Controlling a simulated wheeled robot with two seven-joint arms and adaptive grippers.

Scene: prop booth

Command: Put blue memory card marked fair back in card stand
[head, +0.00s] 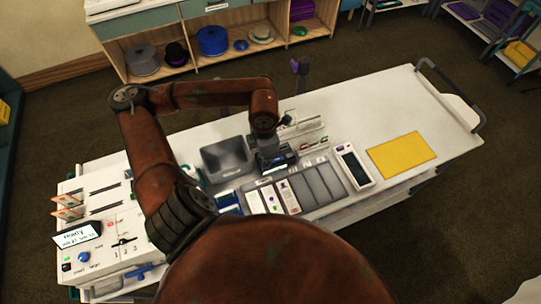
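My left arm arches over the white cart, and its gripper (272,158) points down near the middle of the top. A small dark item with a bluish face (279,162) shows at the fingertips. I cannot tell whether it is a memory card or whether the fingers grip it. The word "fair" is not readable anywhere. A grey slotted holder (318,184) with upright-looking labelled strips lies just in front of the gripper. A pale rack (311,128) with small red and green items stands behind it. I cannot tell which is the card stand. My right gripper is out of view.
A grey bin (225,160) stands left of the gripper. A white handheld device (353,166) and a yellow sheet (401,154) lie to the right. A control panel (100,240) with a small screen is at the left end. The cart's right end is clear.

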